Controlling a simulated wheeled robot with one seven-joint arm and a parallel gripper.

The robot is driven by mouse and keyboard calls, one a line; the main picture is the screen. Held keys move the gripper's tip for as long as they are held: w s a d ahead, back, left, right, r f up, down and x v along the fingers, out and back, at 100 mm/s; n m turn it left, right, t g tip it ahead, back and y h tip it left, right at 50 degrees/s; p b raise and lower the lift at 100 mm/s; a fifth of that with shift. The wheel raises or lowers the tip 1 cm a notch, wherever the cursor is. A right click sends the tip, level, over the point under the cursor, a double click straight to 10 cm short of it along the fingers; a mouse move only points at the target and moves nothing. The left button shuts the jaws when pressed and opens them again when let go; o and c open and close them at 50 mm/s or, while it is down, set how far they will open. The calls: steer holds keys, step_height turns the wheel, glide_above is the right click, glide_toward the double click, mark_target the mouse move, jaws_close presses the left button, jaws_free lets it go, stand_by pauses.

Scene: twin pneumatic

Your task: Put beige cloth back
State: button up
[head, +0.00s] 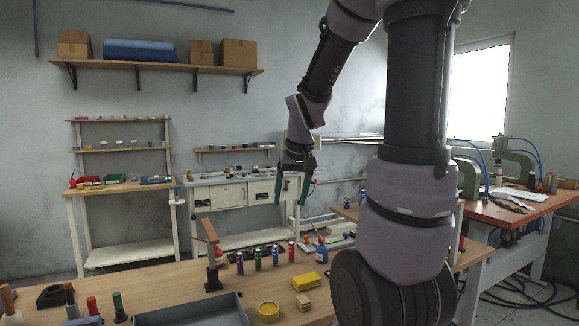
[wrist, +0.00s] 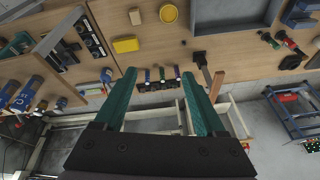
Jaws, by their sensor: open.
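A small beige folded piece (head: 303,302), which looks like the beige cloth, lies on the wooden workbench (head: 180,290) just in front of a yellow block (head: 309,281). It also shows near the top of the wrist view (wrist: 135,16), above the yellow block (wrist: 125,45). My gripper (head: 291,190) is raised above the bench with its teal fingers pointing down. In the wrist view my gripper (wrist: 158,76) is open, with nothing held between the fingers. The beige piece is apart from the fingers.
A round yellow tin (head: 268,312) stands left of the beige piece. A row of small bottles (head: 258,259) stands behind it. A grey tray (head: 190,312) and an upright tool stand (head: 212,270) are further left. Another bench with presses (head: 520,205) stands at the right.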

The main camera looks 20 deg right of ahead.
steer(key=s+a+r+m+t+y, duration=0.1)
steer(key=s+a+r+t, duration=0.2)
steer(key=s+a+r, duration=0.3)
steer(key=s+r, duration=0.4)
steer(key=s, duration=0.3)
steer(key=shift+r+m+y, duration=0.2)
steer(key=shift+m+y, duration=0.2)
